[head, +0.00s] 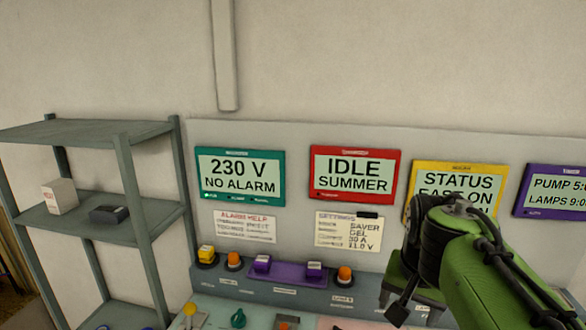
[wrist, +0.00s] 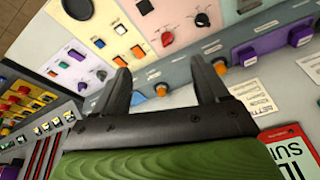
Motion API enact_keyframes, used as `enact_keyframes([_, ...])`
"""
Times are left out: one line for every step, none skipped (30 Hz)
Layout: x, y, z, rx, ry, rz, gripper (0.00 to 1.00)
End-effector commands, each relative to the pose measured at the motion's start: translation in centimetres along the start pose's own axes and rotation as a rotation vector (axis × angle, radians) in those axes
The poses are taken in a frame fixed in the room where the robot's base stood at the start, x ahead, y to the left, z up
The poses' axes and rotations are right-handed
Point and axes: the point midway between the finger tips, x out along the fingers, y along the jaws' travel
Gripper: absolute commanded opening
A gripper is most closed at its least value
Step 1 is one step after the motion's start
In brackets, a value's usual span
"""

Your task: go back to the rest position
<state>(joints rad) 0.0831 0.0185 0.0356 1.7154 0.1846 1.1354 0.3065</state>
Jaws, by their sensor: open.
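My gripper (head: 410,310) shows at the lower right of the head view, below my green arm, in front of the panel. In the wrist view its two dark fingers (wrist: 163,85) stand apart with nothing between them. Beyond them lies a control desk (wrist: 145,75) with coloured sections, knobs and buttons. The fingertips appear clear of the controls, though the exact distance cannot be told. My arm hides part of the yellow-framed screen (head: 458,170).
A teal screen (head: 240,176) reads "230 V NO ALARM". A red screen (head: 354,174) reads "IDLE SUMMER". A purple-framed screen (head: 552,192) is cut off at the right. A grey shelf (head: 130,185) stands left with a white box (head: 60,197) and dark box (head: 108,214).

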Motion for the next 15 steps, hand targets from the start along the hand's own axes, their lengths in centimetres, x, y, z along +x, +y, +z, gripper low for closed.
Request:
enact_keyframes([-1.1,0.7,2.2,-0.055,0.026,-0.016,0.74])
enact_keyframes([-1.6,1.1,3.4,-0.091,0.039,-0.025,0.74])
enact_keyframes([-2.0,1.6,5.1,-0.137,0.057,-0.036,0.74])
enact_keyframes([-2.3,2.0,6.4,-0.172,0.07,-0.046,0.74])
enact_keyframes([-2.5,2.4,7.7,-0.206,0.083,-0.055,0.74])
enact_keyframes([-2.6,2.9,9.4,-0.252,0.101,-0.068,0.74])
enact_keyframes([-2.6,3.4,10.7,-0.286,0.114,-0.078,0.74])
enact_keyframes([-2.5,3.8,12.0,-0.317,0.129,-0.088,0.74])
enact_keyframes([-2.3,4.2,13.6,-0.36,0.145,-0.101,0.74])
enact_keyframes([-2.0,4.5,14.7,-0.389,0.156,-0.109,0.74])
enact_keyframes([-1.8,4.8,15.7,-0.414,0.166,-0.118,0.74])
enact_keyframes([-1.4,5.1,16.9,-0.445,0.178,-0.127,0.74])
enact_keyframes([-1.2,5.3,17.6,-0.463,0.185,-0.133,0.74])
enact_keyframes([-0.9,5.5,18.1,-0.479,0.191,-0.138,0.74])
enact_keyframes([-0.7,5.6,18.7,-0.494,0.198,-0.143,0.74])
